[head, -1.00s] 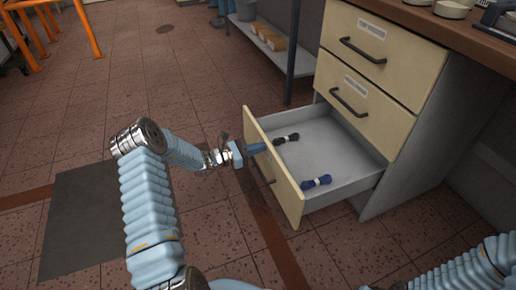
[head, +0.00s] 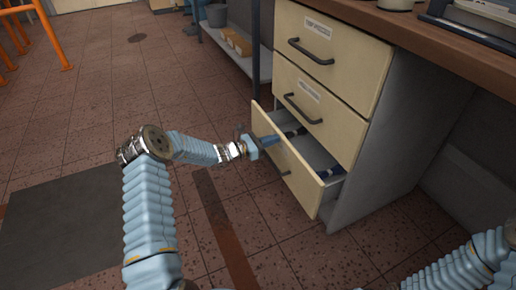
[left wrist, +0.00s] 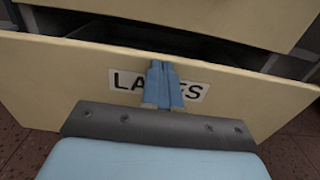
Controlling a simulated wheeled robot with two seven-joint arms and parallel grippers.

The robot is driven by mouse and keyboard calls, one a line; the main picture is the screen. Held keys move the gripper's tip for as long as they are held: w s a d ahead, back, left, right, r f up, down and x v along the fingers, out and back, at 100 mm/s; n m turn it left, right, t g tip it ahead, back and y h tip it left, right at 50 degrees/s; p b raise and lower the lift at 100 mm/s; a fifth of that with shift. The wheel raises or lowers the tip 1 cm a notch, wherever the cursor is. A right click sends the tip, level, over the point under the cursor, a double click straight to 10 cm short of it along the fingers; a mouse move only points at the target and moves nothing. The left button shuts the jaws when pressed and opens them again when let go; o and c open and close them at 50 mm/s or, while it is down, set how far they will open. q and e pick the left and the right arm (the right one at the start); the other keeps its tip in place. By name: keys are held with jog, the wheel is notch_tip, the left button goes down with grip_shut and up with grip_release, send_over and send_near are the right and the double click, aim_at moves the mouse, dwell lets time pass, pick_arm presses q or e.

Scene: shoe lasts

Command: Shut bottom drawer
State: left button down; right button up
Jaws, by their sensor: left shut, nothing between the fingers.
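The bottom drawer (head: 300,165) of the cream cabinet is partly open, with a narrow gap showing its grey inside. Dark shoelace bundles lie in it, partly hidden. Its front panel carries a label reading "LA…ES" (left wrist: 196,92) in the left wrist view, the middle covered by my fingers. My left gripper (head: 268,140) is shut and empty at the drawer front. In the left wrist view its blue fingertips (left wrist: 163,75) are together over the label, at or very near the panel. My right arm shows at the lower right; its gripper is out of view.
Two shut drawers, the middle (head: 308,108) and the top (head: 320,50), sit above under a wooden worktop (head: 440,35). A low shelf (head: 235,48) with boxes and a bucket stands behind. The tiled floor in front is clear.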

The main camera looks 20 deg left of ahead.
pick_arm(q)
jog(key=b+x, duration=0.3)
jog(key=x, duration=0.7)
jog(key=shift+r, duration=0.2)
